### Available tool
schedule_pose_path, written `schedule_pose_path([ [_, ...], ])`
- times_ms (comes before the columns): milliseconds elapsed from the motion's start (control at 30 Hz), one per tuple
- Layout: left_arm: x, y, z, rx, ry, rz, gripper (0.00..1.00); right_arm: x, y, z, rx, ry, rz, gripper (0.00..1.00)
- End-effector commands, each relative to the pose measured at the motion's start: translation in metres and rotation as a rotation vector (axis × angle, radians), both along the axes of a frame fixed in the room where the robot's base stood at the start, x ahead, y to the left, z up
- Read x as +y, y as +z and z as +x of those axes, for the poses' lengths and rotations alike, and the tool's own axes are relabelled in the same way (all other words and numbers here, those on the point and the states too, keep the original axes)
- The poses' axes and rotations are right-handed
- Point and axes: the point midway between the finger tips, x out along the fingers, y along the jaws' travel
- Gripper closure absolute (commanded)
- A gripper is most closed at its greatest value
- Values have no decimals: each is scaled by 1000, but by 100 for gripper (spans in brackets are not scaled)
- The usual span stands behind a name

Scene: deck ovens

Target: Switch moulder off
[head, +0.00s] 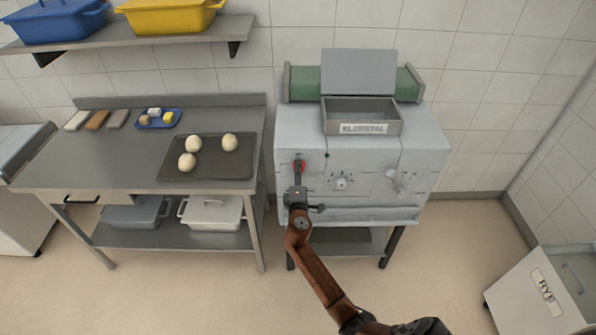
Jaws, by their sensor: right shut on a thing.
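The moulder (350,137) is a grey-white machine on a dark stand, with a green roller and a hopper on top. Its front carries a red knob (299,164) at the left, a small dial (341,183) in the middle and a pale handle (399,181) at the right. My right gripper (298,181) is at the red knob, shut on it, and partly covers it. The knob's exact setting is too small to read. My left gripper is not in view.
A steel table (110,174) stands left of the moulder, with a dark tray (215,171) holding three dough balls. A shelf (130,38) with blue and yellow tubs hangs above. A bin labelled RYE (535,290) stands at the lower right. Floor between is clear.

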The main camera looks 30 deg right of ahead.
Motion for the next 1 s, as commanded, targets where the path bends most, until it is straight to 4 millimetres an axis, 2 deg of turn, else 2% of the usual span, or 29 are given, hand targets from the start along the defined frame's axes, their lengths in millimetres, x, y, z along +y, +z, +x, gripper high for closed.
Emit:
schedule_pose_path([
  [433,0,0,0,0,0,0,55,2,0,1,4,4,-9,94],
  [467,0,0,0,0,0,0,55,2,0,1,4,4,-9,68],
  [500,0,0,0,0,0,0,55,2,0,1,4,4,-9,65],
  [700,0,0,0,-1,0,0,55,0,0,0,5,1,-8,53],
  [1000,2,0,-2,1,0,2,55,1,-1,-3,5,0,-6,53],
])
